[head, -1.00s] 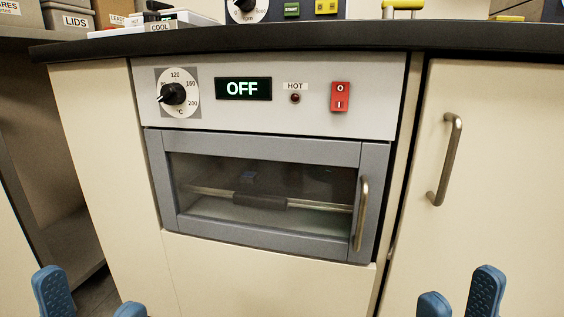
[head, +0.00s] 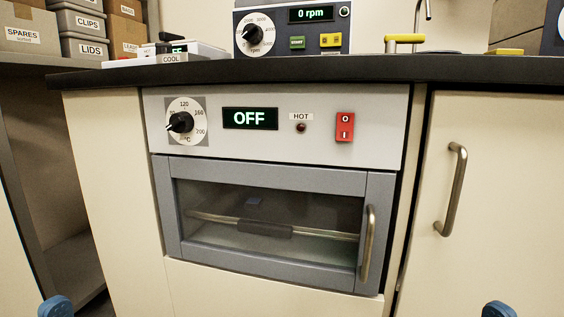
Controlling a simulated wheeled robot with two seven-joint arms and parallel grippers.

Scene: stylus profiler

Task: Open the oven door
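The oven door (head: 275,168) is a grey frame with a dark glass window, and it is shut. Its upright metal handle (head: 367,243) is on the right side of the door. Through the glass I see a rack with a dark grip and a small bluish object. Above the door, the panel has a temperature dial, a display (head: 250,118) reading OFF, a dark red HOT lamp and a red switch. Only blue tips of my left gripper (head: 56,306) and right gripper (head: 499,309) show at the bottom edge, both well below the handle and apart from the door.
A cupboard door with a metal handle (head: 451,189) is right of the oven. The black countertop (head: 300,72) overhangs above, carrying a 0 rpm device (head: 291,32) and a small white instrument. Labelled boxes and open shelving are at left. The space before the oven is clear.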

